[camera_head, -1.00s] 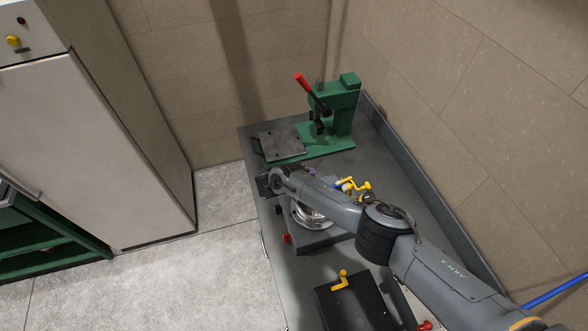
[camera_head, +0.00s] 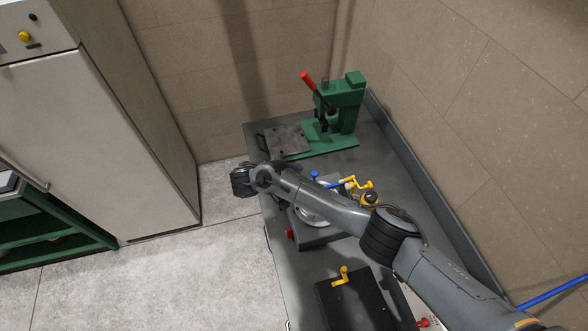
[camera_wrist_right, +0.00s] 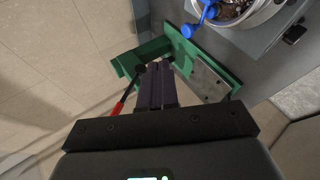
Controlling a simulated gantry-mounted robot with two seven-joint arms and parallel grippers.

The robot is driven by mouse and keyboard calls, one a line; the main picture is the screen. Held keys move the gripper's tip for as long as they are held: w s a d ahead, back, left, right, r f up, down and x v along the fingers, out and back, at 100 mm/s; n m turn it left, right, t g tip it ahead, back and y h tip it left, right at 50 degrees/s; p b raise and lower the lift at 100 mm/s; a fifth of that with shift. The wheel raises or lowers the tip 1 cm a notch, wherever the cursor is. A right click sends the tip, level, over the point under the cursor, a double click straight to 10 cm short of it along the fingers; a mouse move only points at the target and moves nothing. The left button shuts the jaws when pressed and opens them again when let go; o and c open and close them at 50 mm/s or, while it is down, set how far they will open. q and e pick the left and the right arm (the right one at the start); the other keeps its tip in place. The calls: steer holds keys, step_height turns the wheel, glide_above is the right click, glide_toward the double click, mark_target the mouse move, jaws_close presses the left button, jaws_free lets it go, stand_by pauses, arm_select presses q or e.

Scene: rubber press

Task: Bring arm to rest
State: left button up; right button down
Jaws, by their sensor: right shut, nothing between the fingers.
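My right arm comes in from the lower right and reaches over the grey bench (camera_head: 379,141). Its gripper end (camera_head: 241,181) is just past the bench's left edge in the head view, over the floor. In the right wrist view the dark fingers of my right gripper (camera_wrist_right: 157,68) are together with nothing between them. Beyond them in that view lies the green press (camera_wrist_right: 124,64), apparently clear of the fingers. My left gripper is in neither view.
The green press with its red lever (camera_head: 308,81) stands at the bench's far end. A round metal device (camera_head: 317,213) is partly hidden under my arm. A black box (camera_head: 352,302) sits nearer. A pale cabinet (camera_head: 85,130) stands left; the floor (camera_head: 190,270) between is clear.

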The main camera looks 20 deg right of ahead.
stand_by(0.3)
steer(key=s+a+f+n+g+y, duration=0.1)
steer(key=s+a+f+y, duration=0.35)
steer(key=s, duration=0.45)
steer(key=s+a+f+g+y, duration=0.1)
steer(key=s+a+f+y, duration=0.4)
steer(key=s, duration=0.4)
steer(key=s+d+r+m+p, duration=0.1)
steer(key=s+d+r, duration=0.3)
steer(key=s, duration=0.5)
steer(key=s+d+r+m+t+y, duration=0.1)
steer(key=s+d+r, duration=0.3)
steer(key=s+d, duration=0.4)
steer(key=shift+s+d+t+p, duration=0.3)
steer(key=shift+s+d+p, duration=0.1)
steer(key=shift+d, duration=0.4)
